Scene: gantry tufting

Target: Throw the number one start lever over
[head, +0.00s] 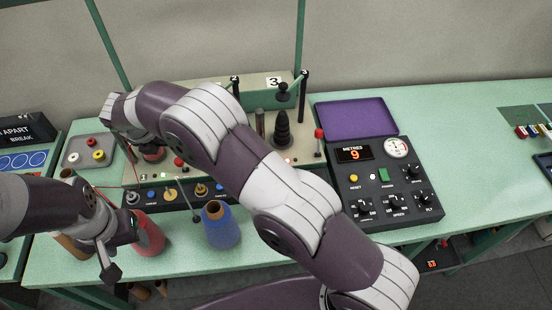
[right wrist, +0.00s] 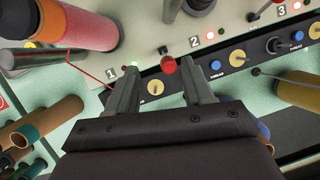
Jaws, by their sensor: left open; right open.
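The number one start lever has a red knob (right wrist: 168,64) and stands right of the number 1 plate (right wrist: 110,73) in the right wrist view. My right gripper (right wrist: 160,72) is open, its fingers on either side of the knob with gaps visible. I cannot tell whether either finger touches the lever. My left gripper (head: 110,264) is open, low at the left near a red cone of yarn (head: 148,234).
A green lamp (right wrist: 134,65) glows beside the number 1 plate. A blue yarn cone (head: 221,228) stands in front of the machine. A black control box (head: 383,180) reading METRES 9 and a purple tray (head: 356,118) lie to the right.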

